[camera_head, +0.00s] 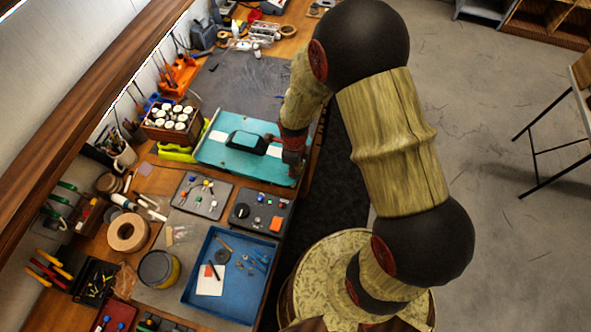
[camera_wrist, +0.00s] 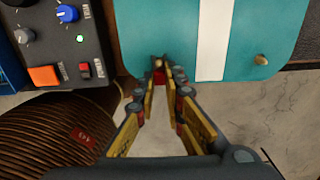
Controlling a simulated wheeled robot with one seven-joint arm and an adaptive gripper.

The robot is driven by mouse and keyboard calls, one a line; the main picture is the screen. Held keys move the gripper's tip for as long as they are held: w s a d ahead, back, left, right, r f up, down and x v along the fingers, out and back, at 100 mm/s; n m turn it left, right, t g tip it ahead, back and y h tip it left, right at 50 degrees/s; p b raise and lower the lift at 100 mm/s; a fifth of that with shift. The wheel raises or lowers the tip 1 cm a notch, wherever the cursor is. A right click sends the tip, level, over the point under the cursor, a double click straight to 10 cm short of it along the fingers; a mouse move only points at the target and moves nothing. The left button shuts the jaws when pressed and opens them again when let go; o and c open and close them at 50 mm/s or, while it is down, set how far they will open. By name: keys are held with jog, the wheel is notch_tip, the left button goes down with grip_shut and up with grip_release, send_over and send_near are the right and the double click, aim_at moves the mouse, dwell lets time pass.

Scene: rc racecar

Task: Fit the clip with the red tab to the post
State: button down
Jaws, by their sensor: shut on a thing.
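The teal car body (camera_head: 222,152) with a white stripe and a black canopy lies on the bench; its near edge and stripe fill the top of the wrist view (camera_wrist: 245,20). A small brass-coloured post (camera_wrist: 262,60) stands on the teal surface, right of the stripe. My gripper (camera_wrist: 160,80) is shut on the clip, whose red tab (camera_wrist: 158,64) shows between the fingertips. The fingertips are at the body's near edge, left of the stripe and apart from the post. Most of the clip is hidden by the fingers. In the head view my gripper (camera_head: 293,168) is over the body's right end.
A control box (camera_head: 260,211) with knobs and buttons stands close to the car body; it also shows in the wrist view (camera_wrist: 50,45). A tray of small parts (camera_head: 201,195) and a blue tray (camera_head: 222,308) are nearby. Open floor lies right of the bench.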

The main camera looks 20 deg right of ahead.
jog(key=c, duration=1.8)
grip_release()
jog(key=shift+r, duration=0.1)
notch_tip(320, 180, up, 12)
